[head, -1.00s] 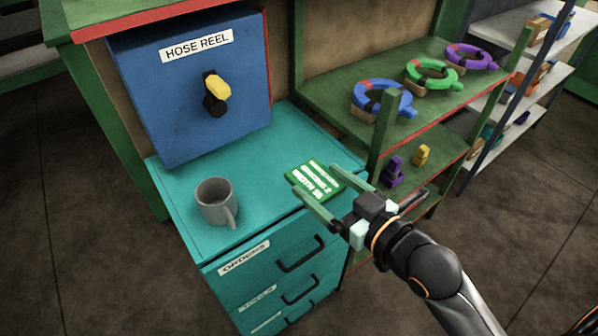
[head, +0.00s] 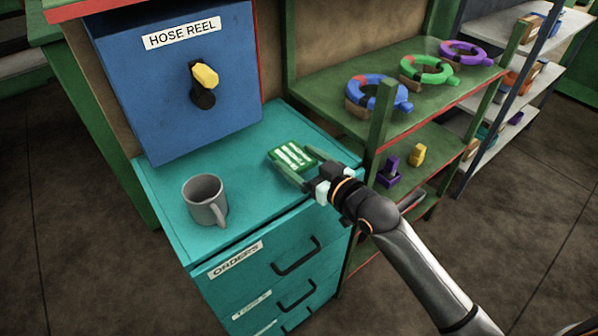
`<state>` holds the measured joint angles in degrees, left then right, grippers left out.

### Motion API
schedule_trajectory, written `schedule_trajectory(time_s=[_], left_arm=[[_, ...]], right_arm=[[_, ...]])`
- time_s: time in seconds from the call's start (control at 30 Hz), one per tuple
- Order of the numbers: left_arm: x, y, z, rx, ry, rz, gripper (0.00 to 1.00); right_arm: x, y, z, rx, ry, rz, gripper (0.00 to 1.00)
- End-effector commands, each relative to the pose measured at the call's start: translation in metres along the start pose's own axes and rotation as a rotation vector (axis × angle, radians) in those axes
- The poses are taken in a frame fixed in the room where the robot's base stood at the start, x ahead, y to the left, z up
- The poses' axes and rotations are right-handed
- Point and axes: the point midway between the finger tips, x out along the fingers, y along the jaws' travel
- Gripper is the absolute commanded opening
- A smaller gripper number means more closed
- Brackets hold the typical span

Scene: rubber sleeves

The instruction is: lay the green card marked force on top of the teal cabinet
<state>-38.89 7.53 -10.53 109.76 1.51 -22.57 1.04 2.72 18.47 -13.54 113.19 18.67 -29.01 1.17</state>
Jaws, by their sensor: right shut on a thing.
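The green card (head: 291,156) with white lettering is at the right part of the teal cabinet's top in the head view; its lettering is too small to read surely. My right gripper (head: 296,168) is shut on the card, with a finger along each side. The card is over or on the teal cabinet (head: 255,213); I cannot tell whether it touches the top. My left gripper is not in view.
A grey mug (head: 205,200) stands on the cabinet's left front. A blue hose reel box (head: 178,85) stands at the back. Green shelves (head: 335,95) with coloured rings are to the right. The cabinet top between mug and card is clear.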

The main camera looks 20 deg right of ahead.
Motion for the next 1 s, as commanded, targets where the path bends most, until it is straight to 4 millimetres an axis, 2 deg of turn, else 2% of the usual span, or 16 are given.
schedule_trajectory(time_s=[0.1,0.3,0.73,0.77,0.87,1.0], left_arm=[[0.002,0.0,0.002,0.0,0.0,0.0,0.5],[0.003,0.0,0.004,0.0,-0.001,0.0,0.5],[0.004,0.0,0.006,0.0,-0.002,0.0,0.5],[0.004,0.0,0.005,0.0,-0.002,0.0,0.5],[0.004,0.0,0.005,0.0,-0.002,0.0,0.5],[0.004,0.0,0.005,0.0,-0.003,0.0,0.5]], right_arm=[[0.007,0.003,0.007,0.0,0.001,0.0,0.32],[0.011,0.003,0.034,0.0,0.0,0.001,0.32],[0.011,0.003,0.04,-0.001,0.001,0.0,0.32],[0.011,0.003,0.04,0.0,0.0,0.0,0.9],[0.011,0.003,0.039,-0.001,0.0,0.0,1.0],[0.011,0.003,0.039,-0.001,0.0,0.0,1.0]])
